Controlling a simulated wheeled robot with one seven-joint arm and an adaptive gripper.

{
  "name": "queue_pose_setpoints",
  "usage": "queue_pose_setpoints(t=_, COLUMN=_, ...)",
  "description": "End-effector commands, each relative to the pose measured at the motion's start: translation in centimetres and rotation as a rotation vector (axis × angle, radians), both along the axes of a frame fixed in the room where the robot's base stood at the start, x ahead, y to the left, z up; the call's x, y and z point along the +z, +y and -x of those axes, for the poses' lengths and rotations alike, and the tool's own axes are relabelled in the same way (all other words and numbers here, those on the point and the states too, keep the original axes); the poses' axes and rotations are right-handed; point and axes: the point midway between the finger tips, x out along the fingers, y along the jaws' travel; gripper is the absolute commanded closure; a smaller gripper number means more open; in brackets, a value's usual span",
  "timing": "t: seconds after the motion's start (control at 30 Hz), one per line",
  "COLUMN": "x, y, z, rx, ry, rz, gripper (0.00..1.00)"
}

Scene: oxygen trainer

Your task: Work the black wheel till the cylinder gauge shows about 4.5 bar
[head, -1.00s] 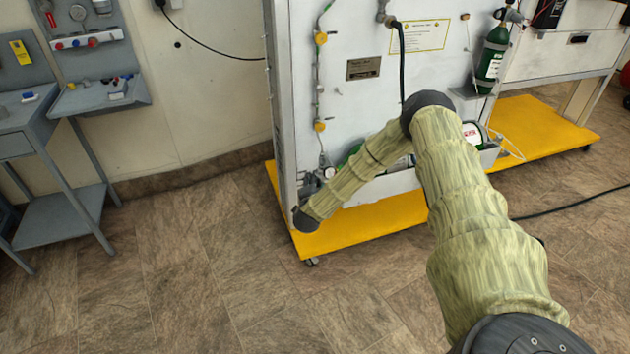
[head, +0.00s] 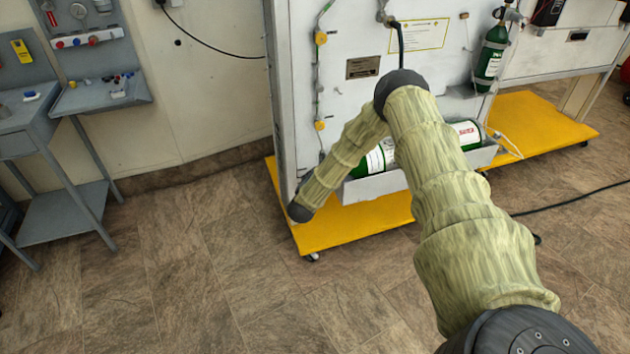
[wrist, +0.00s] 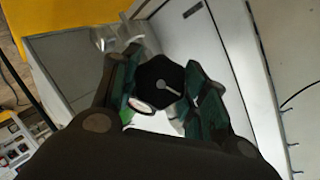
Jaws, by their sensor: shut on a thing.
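The black wheel (wrist: 160,82) shows in the wrist view as a dark, roughly six-sided knob with a pale mark on its face. My gripper (wrist: 162,95) is shut on it, with one green-padded finger on each side. A small round gauge (wrist: 144,104) with a pale rim sits just below the wheel; its face is too small and dark to read. In the head view my arm hides the wheel, my gripper and the gauge. A green cylinder (head: 374,160) with a white label lies in a trough behind my arm.
The white trainer panel (head: 345,100) stands on a yellow base (head: 345,235). A second green cylinder (head: 490,58) hangs upright at the right. A grey workbench (head: 30,115) stands at the left. The floor between is clear.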

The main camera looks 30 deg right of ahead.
Motion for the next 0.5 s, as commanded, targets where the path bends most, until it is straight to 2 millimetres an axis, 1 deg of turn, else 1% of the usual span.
queue_pose_setpoints(t=0.1, x=-0.16, y=-0.04, z=0.12, rx=0.0, ry=0.002, rz=-0.001, gripper=0.8)
queue_pose_setpoints(t=0.13, x=-0.15, y=-0.04, z=0.13, rx=0.0, ry=0.002, rz=-0.001, gripper=0.52)
queue_pose_setpoints(t=0.23, x=-0.14, y=-0.04, z=0.11, rx=-0.001, ry=0.002, rz=-0.001, gripper=0.34)
queue_pose_setpoints(t=0.5, x=-0.06, y=0.01, z=0.04, rx=0.001, ry=0.0, rz=-0.001, gripper=0.34)
